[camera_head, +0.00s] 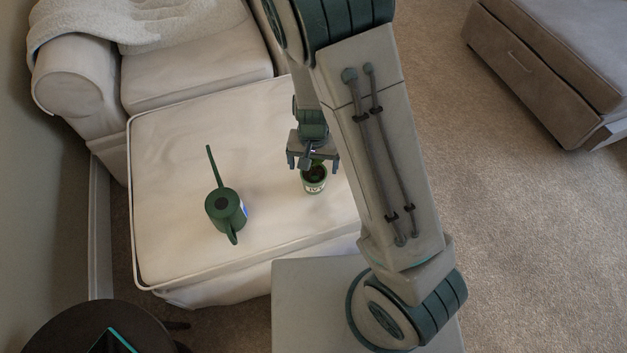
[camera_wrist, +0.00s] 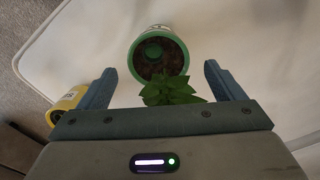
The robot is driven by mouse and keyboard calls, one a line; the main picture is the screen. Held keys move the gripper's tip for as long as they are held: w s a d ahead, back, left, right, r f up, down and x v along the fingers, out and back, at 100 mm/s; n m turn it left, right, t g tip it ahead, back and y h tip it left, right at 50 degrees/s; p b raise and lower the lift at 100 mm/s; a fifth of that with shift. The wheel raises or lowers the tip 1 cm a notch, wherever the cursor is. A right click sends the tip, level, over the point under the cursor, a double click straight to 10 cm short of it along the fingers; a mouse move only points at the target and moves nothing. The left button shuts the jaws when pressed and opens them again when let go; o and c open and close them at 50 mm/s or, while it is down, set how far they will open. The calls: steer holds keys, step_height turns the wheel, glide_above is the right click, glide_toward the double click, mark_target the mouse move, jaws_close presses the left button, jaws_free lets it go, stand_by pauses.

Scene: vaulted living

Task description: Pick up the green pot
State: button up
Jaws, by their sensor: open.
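The green pot (camera_head: 314,186) stands on the cream ottoman (camera_head: 165,150), to the right of a watering can. It has a green rim, a pale label and dark soil. In the wrist view the pot (camera_wrist: 137,52) is at the top centre, with a leafy green plant (camera_wrist: 172,91) between it and the palm. My gripper (camera_head: 313,163) is over the pot's far side and hides part of it in the head view. Its two fingers (camera_wrist: 159,70) are open, one on each side of the plant, and hold nothing. I cannot tell whether they touch the leaves.
A dark green watering can (camera_head: 224,212) stands on the ottoman, its long spout pointing away. A yellow container (camera_wrist: 68,103) shows at the left of the wrist view. A cream sofa (camera_head: 190,65) is behind the ottoman. A dark round table (camera_head: 60,325) is at the lower left.

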mark_target(313, 172)
steer(key=f+b, duration=0.1)
steer(key=f, duration=0.2)
steer(key=f+b, duration=0.2)
steer(key=f, duration=0.1)
steer(key=shift+s+f, duration=0.2)
steer(key=shift+f, duration=0.15)
steer(key=shift+r, duration=0.1)
steer(key=c, duration=1.3)
